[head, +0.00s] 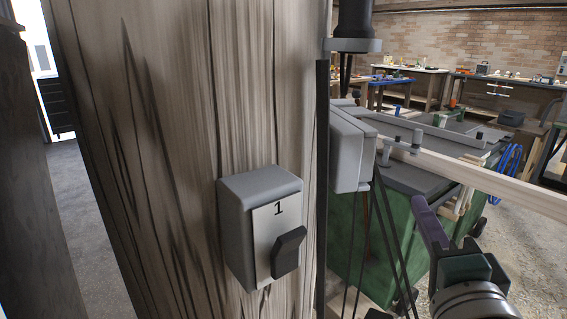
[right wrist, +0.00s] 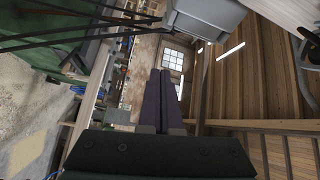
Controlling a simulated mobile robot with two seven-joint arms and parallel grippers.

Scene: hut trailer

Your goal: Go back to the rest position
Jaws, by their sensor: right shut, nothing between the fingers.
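My right gripper (head: 421,205) shows at the lower right of the head view, its purple fingers pointing up and to the left. In the right wrist view the two fingers (right wrist: 160,73) lie side by side, shut with nothing between them. The gripper is apart from the grey switch box (head: 232,232), which is fixed to a wooden post (head: 175,130). The box has a plate marked 1 and a dark rocker (head: 288,252). My left gripper is not in view.
A grey box (head: 348,150) with hanging cables is beside the post, left of my right gripper. A green machine (head: 400,235) with a grey top stands behind the gripper. A long pale beam (head: 480,178) crosses at the right. Workbenches (head: 425,70) line the back wall.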

